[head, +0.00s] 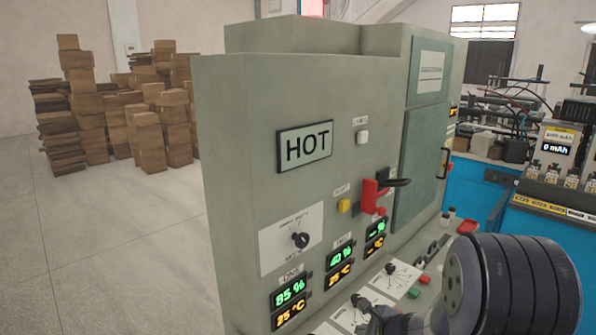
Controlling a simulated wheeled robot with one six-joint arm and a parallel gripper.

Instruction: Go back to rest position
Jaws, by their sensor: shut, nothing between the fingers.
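A black ribbed part of my own arm (515,285) fills the lower right corner, in front of the grey-green machine (240,150). My gripper's fingers cannot be made out in this view. A dark shape at the bottom edge, left of the arm, is too unclear to name. The machine carries a HOT sign (305,147), a red switch with a black handle (373,196) and a yellow button (343,206). Its lit displays (289,293) show percentages and temperatures. Black knobs (300,240) sit on white plates.
Stacks of brown boxes (150,125) stand on the floor at the back left. Pale floor (120,240) is clear left of the machine. A blue bench (485,192) with equipment and a battery display (557,148) stands at the right.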

